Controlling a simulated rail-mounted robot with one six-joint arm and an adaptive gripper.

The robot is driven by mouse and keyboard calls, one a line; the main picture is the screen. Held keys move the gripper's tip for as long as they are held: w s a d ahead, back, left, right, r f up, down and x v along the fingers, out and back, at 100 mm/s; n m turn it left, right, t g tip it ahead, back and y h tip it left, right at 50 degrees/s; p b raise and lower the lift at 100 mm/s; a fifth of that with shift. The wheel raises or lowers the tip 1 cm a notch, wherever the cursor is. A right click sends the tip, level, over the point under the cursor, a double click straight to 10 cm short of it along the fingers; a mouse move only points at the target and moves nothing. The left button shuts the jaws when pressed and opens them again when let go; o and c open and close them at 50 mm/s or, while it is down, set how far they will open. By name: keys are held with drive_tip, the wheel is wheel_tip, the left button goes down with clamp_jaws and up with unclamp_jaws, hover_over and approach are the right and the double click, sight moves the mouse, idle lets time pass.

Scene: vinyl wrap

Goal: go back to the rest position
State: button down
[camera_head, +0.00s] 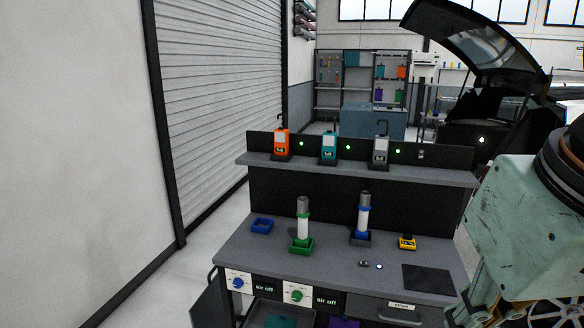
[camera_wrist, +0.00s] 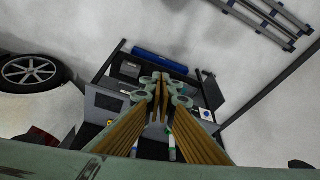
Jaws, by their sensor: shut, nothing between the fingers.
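In the wrist view my gripper (camera_wrist: 160,84) shows from behind, its two fingers together and nothing between them. It points toward the workbench. In the head view only a pale green part of my arm fills the right edge, and the fingertips are not visible there. The grey workbench (camera_head: 335,262) stands in the middle of the head view. On it are a green-based cylinder tool (camera_head: 303,226) and a blue-based one (camera_head: 363,218), both upright in holders.
A shelf (camera_head: 440,176) above the bench holds an orange device (camera_head: 281,145), a teal one (camera_head: 329,147) and a grey one (camera_head: 380,151). A blue tray (camera_head: 262,225) and yellow device (camera_head: 407,242) sit on the bench.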

drive_tip(key=shift+s+f, duration=0.35)
drive_tip(key=shift+s, duration=0.3)
drive_tip(key=shift+s+f, duration=0.3)
drive_tip(key=shift+s, duration=0.3)
idle(0.4)
